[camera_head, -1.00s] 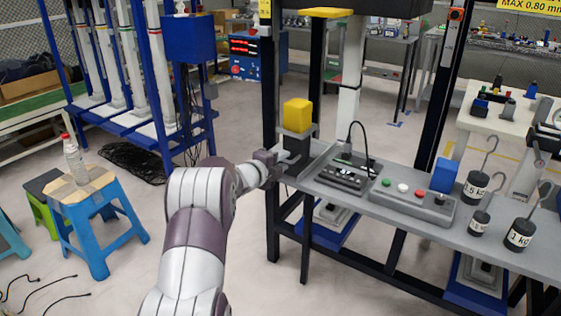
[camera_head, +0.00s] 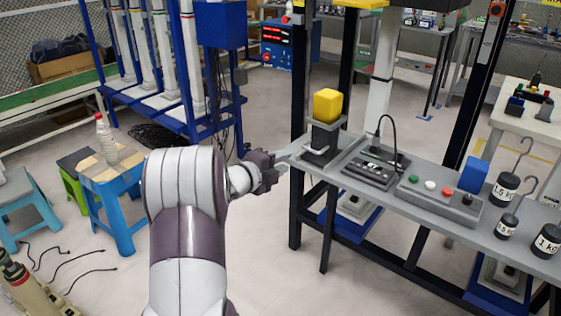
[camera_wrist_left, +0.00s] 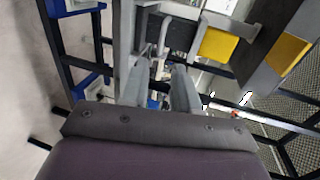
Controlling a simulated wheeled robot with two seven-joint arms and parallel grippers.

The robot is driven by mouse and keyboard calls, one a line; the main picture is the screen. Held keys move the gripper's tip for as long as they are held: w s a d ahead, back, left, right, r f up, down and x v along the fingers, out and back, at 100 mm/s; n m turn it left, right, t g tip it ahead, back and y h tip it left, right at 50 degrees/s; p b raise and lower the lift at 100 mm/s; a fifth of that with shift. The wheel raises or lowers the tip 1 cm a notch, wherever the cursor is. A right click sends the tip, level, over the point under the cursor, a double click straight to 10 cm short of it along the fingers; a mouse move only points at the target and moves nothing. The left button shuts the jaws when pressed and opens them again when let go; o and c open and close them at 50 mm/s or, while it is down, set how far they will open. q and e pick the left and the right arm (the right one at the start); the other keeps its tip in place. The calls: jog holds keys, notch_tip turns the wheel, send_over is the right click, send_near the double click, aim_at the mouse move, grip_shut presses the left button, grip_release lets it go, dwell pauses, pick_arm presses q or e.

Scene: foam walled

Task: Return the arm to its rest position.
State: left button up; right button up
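My left arm (camera_head: 188,230) reaches up from the bottom of the head view, bent at the elbow. My left gripper (camera_head: 284,162) is just off the left end of the grey bench. Its two fingers point toward the dark stand under the yellow block (camera_head: 327,105). In the left wrist view the fingers (camera_wrist_left: 158,88) stand apart with nothing between them. The yellow block (camera_wrist_left: 217,44) shows beyond them, to the right, on its holder. My right arm and gripper are not in view.
The grey bench (camera_head: 430,222) carries a button panel (camera_head: 440,200), a blue block (camera_head: 473,174) and black weights (camera_head: 503,189). A blue stool (camera_head: 112,185) with a bottle (camera_head: 106,140) stands left of my arm. Blue racks (camera_head: 222,25) stand behind. Floor between stool and bench is open.

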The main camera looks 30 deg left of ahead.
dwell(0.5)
pick_arm(q)
jog(key=s+a+f+n+g+y, duration=0.3)
jog(key=s+f+n+g+y, duration=0.2)
jog(key=s+f+n+g, duration=0.65)
jog(key=s+d+f+n+g+h, duration=0.15)
jog(key=s+d+n, duration=0.35)
jog(key=d, duration=0.6)
jog(key=s+d+f+n+g+h, duration=0.15)
jog(key=s+d+n, duration=0.25)
jog(key=s+d, duration=0.55)
jog(key=w+d+r+m+p, duration=0.1)
jog(key=d+r+p, duration=0.1)
jog(key=r+p, duration=1)
jog(key=w+d+r+m+p, duration=0.1)
jog(key=d+r+p, duration=0.2)
jog(key=r+p, duration=0.8)
jog(key=shift+w+r+h+p, duration=0.15)
jog(key=shift+r+h+p, duration=0.2)
jog(key=shift+r, duration=0.45)
